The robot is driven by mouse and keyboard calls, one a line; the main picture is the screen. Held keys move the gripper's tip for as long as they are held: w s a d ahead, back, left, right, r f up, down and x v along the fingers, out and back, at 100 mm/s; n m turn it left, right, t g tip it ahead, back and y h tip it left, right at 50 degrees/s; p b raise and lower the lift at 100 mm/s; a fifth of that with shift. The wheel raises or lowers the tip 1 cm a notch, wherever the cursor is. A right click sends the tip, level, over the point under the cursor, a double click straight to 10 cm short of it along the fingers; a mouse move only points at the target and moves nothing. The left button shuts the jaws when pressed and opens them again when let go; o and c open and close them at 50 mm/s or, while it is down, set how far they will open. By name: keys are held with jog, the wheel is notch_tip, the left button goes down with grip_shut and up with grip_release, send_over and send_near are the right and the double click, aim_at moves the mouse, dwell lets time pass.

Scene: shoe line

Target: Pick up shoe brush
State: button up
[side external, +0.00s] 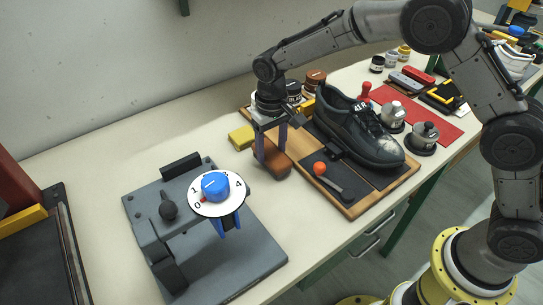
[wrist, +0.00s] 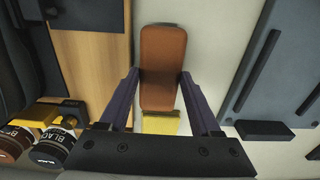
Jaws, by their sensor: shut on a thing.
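The shoe brush (side external: 270,162) is a brown block with rounded corners, seen beside the left edge of the wooden board in the side view. My gripper (side external: 270,150) points down with one finger on each side of it. In the wrist view the brush (wrist: 162,45) lies lengthwise between the two purple-grey fingers (wrist: 160,75), its near end between their tips. My gripper is shut on it. I cannot tell whether the brush touches the table, and its underside is hidden.
A yellow block (side external: 241,137) lies close behind the brush. The wooden board (side external: 352,211) with a black shoe (side external: 358,133) and a red-tipped tool (side external: 325,175) is to the right. A grey fixture with a blue dial (side external: 215,186) stands front left. Bare table lies left.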

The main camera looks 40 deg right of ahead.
aim_at(272, 152)
jog(key=shift+r, duration=0.1)
jog(key=shift+r, duration=0.5)
notch_tip(272, 152, up, 2)
jog(key=shift+r, duration=0.2)
jog(key=s+d+r, duration=0.2)
jog(key=s+r, duration=0.2)
jog(key=s, duration=0.2)
jog(key=s+d+r, duration=0.2)
jog(key=s+r, duration=0.3)
jog(key=s, duration=0.2)
jog(key=shift+s+d+r, duration=0.15)
jog(key=shift+d+r, duration=0.05)
jog(key=shift+d, duration=0.15)
